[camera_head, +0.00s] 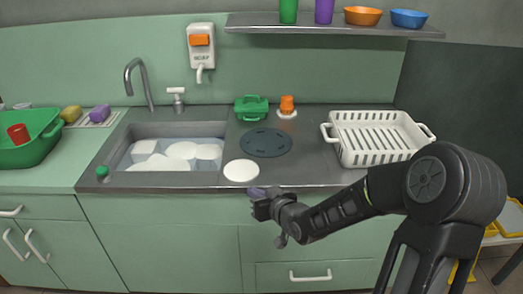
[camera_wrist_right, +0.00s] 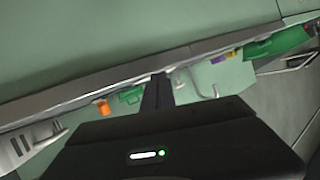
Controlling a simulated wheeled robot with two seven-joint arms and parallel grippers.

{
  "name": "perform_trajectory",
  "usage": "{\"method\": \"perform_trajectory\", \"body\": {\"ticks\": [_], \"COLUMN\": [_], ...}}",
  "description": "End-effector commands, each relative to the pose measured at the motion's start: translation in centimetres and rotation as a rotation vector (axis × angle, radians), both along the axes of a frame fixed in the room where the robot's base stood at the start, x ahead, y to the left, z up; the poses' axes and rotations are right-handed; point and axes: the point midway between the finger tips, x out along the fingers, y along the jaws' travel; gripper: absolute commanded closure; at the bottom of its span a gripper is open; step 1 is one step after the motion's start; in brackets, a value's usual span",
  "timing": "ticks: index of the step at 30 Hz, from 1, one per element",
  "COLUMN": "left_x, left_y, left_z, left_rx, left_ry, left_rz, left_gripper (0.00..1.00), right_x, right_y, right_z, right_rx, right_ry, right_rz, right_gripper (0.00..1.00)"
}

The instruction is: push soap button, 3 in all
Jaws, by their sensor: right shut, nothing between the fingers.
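The white soap dispenser (camera_head: 202,60) is fixed to the green wall above the back of the counter. Its orange button (camera_head: 201,40) is on its upper front, and a short spout hangs below. My right gripper (camera_head: 259,204) is in front of the counter's front edge, low and well apart from the dispenser, with nothing held. Its closed fingers show as a dark upright shape (camera_wrist_right: 157,92) in the right wrist view. I cannot make out the dispenser in that view. My left gripper is not in view.
A shelf (camera_head: 333,27) hangs right of the dispenser.

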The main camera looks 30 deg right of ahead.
Motion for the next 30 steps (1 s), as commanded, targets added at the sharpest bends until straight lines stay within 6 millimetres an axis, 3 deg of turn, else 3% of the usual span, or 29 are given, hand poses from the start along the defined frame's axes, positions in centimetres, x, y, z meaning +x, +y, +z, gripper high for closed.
{"method": "perform_trajectory", "body": {"ticks": [1, 6, 12, 15, 18, 22, 25, 30], "left_x": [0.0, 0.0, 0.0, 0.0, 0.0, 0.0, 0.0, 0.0], "left_y": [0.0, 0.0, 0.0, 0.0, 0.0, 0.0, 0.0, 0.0], "left_z": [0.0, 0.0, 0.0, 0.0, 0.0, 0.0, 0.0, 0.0], "left_rx": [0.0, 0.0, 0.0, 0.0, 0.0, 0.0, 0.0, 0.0], "left_ry": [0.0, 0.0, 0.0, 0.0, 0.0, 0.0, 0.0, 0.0], "left_rz": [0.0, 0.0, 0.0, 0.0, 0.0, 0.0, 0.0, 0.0], "left_gripper": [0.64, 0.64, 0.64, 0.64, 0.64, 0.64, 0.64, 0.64], "right_x": [-1.0, -6.1, -15.0, -20.0, -24.4, -28.3, -29.8, -30.3], "right_y": [1.6, 7.1, 14.1, 17.1, 19.4, 21.1, 21.6, 21.8], "right_z": [-3.5, -13.6, -22.9, -26.1, -28.3, -29.8, -30.3, -30.5], "right_rx": [0.048, 0.181, 0.272, 0.288, 0.286, 0.271, 0.263, 0.26], "right_ry": [0.087, 0.376, 0.712, 0.862, 0.981, 1.079, 1.114, 1.126], "right_rz": [0.004, 0.013, 0.051, 0.077, 0.108, 0.14, 0.154, 0.158], "right_gripper": [1.0, 1.0, 1.0, 1.0, 1.0, 1.0, 1.0, 1.0]}}
